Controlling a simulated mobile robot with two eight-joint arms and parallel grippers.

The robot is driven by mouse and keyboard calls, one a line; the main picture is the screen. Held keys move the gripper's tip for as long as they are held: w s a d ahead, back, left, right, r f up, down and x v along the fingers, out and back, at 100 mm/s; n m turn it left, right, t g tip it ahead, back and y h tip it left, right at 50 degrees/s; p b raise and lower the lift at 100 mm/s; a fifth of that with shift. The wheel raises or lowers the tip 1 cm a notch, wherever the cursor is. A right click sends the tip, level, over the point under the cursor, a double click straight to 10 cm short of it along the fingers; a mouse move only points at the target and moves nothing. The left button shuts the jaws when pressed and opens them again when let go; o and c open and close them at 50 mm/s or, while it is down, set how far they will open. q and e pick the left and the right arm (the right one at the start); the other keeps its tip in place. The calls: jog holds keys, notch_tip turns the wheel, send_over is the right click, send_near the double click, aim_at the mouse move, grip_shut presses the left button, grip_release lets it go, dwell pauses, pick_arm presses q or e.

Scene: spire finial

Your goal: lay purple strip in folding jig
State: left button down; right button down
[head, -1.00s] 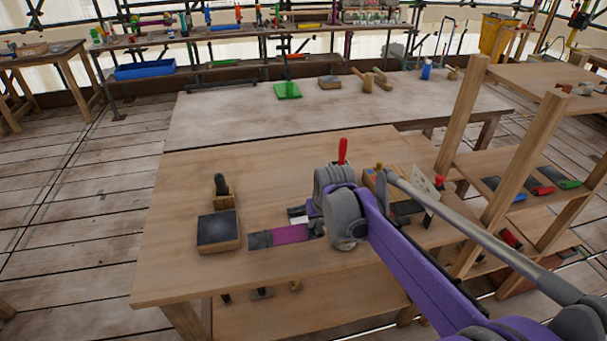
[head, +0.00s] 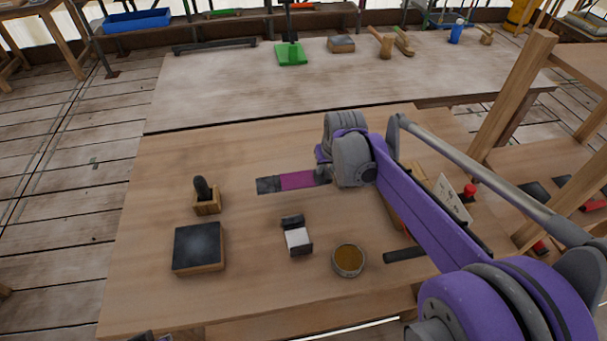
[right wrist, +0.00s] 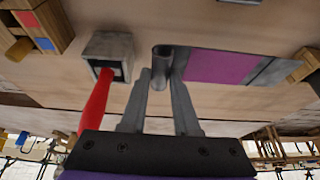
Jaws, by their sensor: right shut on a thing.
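The purple strip (head: 297,180) has a dark grey left end and extends left from my right gripper, over the near table. In the right wrist view the strip (right wrist: 220,67) runs right from a grey rolled end between the fingertips. My right gripper (right wrist: 163,80) is shut on that end; in the head view my wrist hides the fingers. I cannot tell how high the strip is above the table. A small black holder with a white face (head: 298,238), possibly the folding jig, stands nearer than the strip.
A dark pad on a wooden block (head: 198,246) and a black-handled tool in a wooden stand (head: 206,198) are left. A brown-filled bowl (head: 348,260) is right of the holder. A red-handled tool (right wrist: 96,102) stands near my right gripper. The table's far left is clear.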

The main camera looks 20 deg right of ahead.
aim_at(323, 195)
jog(key=shift+w+f, duration=0.1)
jog(key=shift+f, duration=0.25)
notch_tip(323, 195, down, 9)
jog(key=shift+f+b, duration=0.1)
jog(key=shift+b, duration=0.3)
jog(key=shift+f, duration=0.2)
jog(key=c, duration=0.7)
grip_release()
jog(key=shift+o, duration=0.2)
jog(key=shift+r, duration=0.1)
